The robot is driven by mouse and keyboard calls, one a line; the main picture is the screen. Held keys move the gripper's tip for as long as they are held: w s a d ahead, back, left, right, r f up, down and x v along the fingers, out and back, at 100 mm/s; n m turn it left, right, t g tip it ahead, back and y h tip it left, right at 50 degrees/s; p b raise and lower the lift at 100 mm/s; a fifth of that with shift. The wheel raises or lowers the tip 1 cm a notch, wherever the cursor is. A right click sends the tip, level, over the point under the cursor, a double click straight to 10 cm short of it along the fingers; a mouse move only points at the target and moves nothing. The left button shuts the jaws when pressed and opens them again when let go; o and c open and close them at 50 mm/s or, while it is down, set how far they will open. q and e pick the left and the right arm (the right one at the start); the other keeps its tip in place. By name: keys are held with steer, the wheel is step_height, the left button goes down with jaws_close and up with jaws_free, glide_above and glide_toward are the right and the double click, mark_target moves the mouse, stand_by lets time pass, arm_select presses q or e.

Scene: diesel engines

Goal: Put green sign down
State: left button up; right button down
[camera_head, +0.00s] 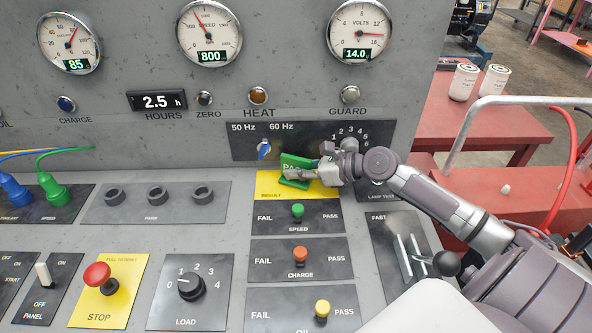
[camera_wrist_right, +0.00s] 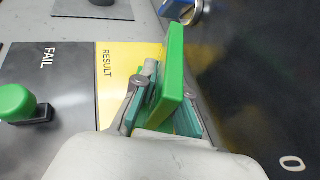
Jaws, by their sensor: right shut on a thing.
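The green sign (camera_head: 290,163) shows part of the word PASS in the head view. My right gripper (camera_head: 311,174) is shut on it, just over the yellow RESULT plate (camera_head: 266,185). In the right wrist view the green sign (camera_wrist_right: 173,75) stands edge-on between the two fingers of my right gripper (camera_wrist_right: 168,104). The yellow RESULT plate (camera_wrist_right: 118,68) lies to the left of it there. I cannot tell whether the sign touches the plate. My left gripper is not in view.
Below the plate are FAIL/PASS switches with a green knob (camera_head: 298,210), orange knob (camera_head: 300,253) and yellow knob (camera_head: 322,308). The Hz selector knob (camera_head: 264,149) is close to the sign's left. A lever (camera_head: 446,263) stands under my right arm. A red STOP button (camera_head: 97,275) is at lower left.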

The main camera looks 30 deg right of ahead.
steer(key=c, duration=1.2)
jaws_free()
steer(key=shift+f, duration=0.1)
steer(key=shift+d, duration=0.1)
steer(key=v, duration=1.2)
